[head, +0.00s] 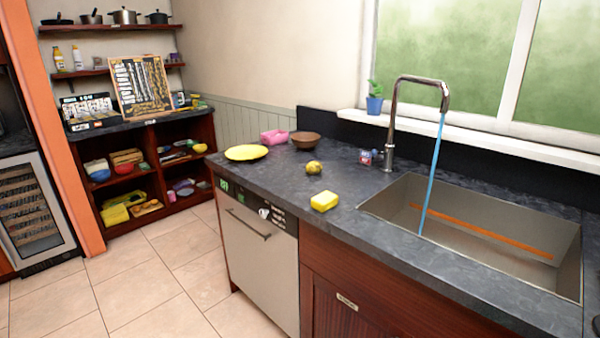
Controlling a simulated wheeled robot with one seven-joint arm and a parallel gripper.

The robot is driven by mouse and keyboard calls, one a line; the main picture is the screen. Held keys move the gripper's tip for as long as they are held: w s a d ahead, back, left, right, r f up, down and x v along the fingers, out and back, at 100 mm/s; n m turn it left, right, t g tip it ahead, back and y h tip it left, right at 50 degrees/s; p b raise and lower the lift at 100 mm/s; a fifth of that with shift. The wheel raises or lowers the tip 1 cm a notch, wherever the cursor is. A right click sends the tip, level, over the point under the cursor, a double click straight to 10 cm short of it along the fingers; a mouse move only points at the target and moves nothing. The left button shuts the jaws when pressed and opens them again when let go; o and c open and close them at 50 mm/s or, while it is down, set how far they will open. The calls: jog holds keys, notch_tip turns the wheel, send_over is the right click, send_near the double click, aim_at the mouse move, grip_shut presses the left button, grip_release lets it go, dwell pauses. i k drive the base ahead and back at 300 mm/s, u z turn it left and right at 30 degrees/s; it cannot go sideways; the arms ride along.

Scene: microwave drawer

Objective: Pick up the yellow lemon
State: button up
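A small rounded yellow fruit with darker patches (314,168) rests on the dark countertop (285,185), left of the sink. It is the thing in view that best fits the yellow lemon, though it is too small to be sure. Nothing touches it. A yellow block like a sponge (324,201) lies nearer the counter's front edge, apart from the fruit. My gripper does not show in the head view.
A yellow plate (246,153), a pink bowl (274,136) and a brown bowl (305,140) stand behind the fruit. A small can (365,157) and a tall faucet (390,125) are right of it, by the sink (400,205). Floor is clear at lower left.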

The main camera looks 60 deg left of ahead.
aim_at(313, 167)
jog(key=u, duration=1.85)
